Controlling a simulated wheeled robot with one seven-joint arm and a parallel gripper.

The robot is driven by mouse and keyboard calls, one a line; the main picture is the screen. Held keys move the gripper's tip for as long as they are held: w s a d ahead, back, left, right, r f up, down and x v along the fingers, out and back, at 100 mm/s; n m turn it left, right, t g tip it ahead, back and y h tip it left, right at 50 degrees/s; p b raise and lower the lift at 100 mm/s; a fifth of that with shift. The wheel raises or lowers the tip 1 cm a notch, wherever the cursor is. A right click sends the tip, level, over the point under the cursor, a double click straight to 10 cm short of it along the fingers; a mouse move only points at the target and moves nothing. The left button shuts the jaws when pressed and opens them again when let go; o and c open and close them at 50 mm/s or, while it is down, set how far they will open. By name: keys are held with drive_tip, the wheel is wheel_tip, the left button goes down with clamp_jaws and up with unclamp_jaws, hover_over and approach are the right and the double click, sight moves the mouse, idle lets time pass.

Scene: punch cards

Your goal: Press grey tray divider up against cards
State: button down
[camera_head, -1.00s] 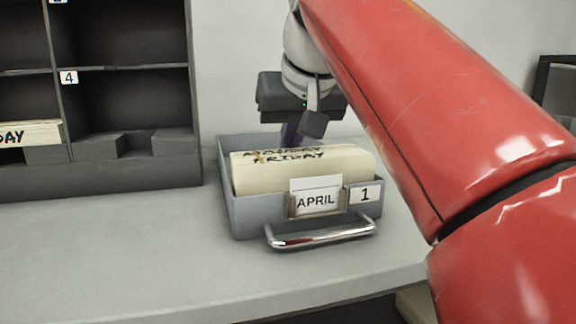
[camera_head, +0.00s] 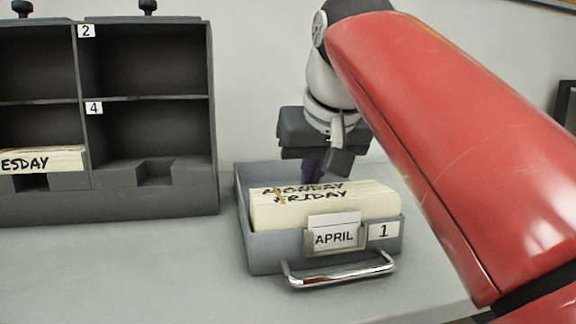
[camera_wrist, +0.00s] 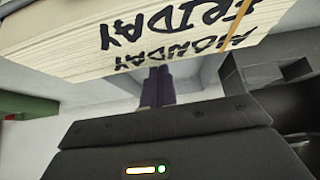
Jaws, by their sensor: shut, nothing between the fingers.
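The grey tray (camera_head: 243,240) stands on the counter, with a chrome handle, an APRIL label and a number 1 on its front. A block of cream cards (camera_head: 320,208) marked MONDAY and FRIDAY stands in its front part; the cards also show upside down at the top of the wrist view (camera_wrist: 70,55). My gripper (camera_head: 312,172) points down behind the cards at the tray's back part. Its purple fingers are together and empty beside the cards in the wrist view (camera_wrist: 158,80); I cannot tell whether they touch anything. I cannot make out the divider; the cards hide the tray's inside in the head view.
A dark grey shelf unit (camera_head: 150,190) with numbered compartments stands left of the tray, and a card block (camera_head: 42,160) lies in one compartment. The white wall is close behind the tray. The counter (camera_head: 130,270) in front is clear.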

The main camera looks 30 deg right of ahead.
drive_tip(key=shift+g, duration=0.5)
drive_tip(key=shift+s+a+r+p, duration=0.25)
drive_tip(key=shift+s+r+p, duration=0.65)
drive_tip(key=shift+s+p, duration=0.2)
drive_tip(key=shift+s+a+r+p, duration=0.25)
drive_tip(key=shift+s+r+p, duration=0.7)
drive_tip(key=shift+p, duration=0.25)
drive_tip(key=shift+s+a, duration=0.1)
drive_tip(key=shift+s, duration=0.1)
